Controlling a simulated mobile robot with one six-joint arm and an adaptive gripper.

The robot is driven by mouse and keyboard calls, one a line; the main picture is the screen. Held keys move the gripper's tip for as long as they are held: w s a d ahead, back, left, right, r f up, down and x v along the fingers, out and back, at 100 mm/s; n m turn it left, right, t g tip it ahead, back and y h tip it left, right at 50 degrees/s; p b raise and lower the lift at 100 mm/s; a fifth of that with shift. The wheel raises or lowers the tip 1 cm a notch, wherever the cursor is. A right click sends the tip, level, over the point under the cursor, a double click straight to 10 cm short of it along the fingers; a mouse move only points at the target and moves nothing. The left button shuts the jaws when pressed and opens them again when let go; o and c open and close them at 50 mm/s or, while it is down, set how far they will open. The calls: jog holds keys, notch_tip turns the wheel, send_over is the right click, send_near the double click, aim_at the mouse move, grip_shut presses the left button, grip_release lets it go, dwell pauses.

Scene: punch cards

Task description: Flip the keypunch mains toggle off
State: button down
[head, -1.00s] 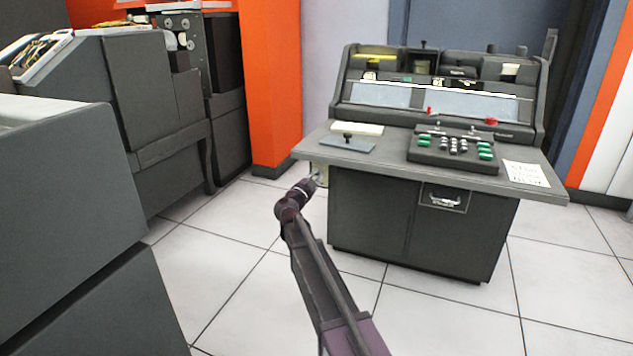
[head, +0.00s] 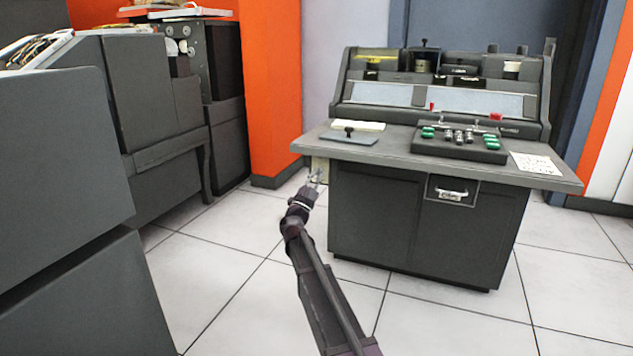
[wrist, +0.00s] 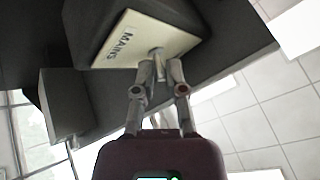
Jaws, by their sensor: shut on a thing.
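The keypunch (head: 430,220) is a dark grey desk unit with a keyboard on its top. A cream plate lettered MAINS (wrist: 125,38) is on it in the wrist view; it also shows under the desk's left end in the head view (head: 319,164). The mains toggle (wrist: 157,52) is a small metal lever standing out from this plate. My gripper (wrist: 158,70) has its fingertips on either side of the toggle and is shut on it. The fingers partly hide the lever, and I cannot tell its on or off position.
Grey cabinets (head: 60,160) stand close on the left, beside my arm. An orange wall panel (head: 272,85) is behind the desk's left end. The tiled floor (head: 230,265) is clear between the cabinets and the keypunch.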

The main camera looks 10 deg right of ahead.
dwell(0.4)
jog(key=c, duration=0.7)
grip_release()
jog(key=shift+r+g+p, duration=0.3)
jog(key=shift+p, duration=0.55)
